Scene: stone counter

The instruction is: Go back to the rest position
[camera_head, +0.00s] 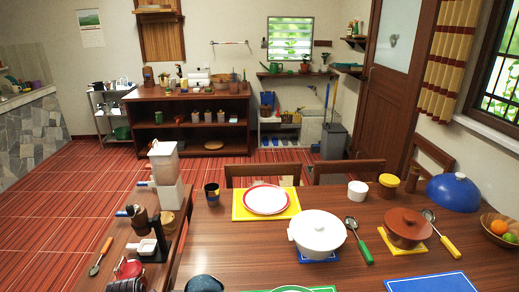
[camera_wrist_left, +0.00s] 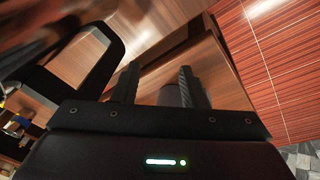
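My left gripper (camera_wrist_left: 160,68) shows only in the left wrist view. Its two dark fingers stand apart with nothing held between them. Brown wooden surfaces and the red striped floor lie beyond the fingertips. A grey rounded shape behind the right finger is partly hidden, and I cannot tell what it is. Neither gripper shows in the head view, and my right gripper is in no view.
The dining table (camera_head: 230,262) holds a white pot (camera_head: 317,236), a brown pot (camera_head: 406,226), a blue dome (camera_head: 454,192) and a plate (camera_head: 266,199). A narrower wooden table (camera_head: 122,238) at left holds a dispenser (camera_head: 165,163). The red floor (camera_head: 70,205) is clear.

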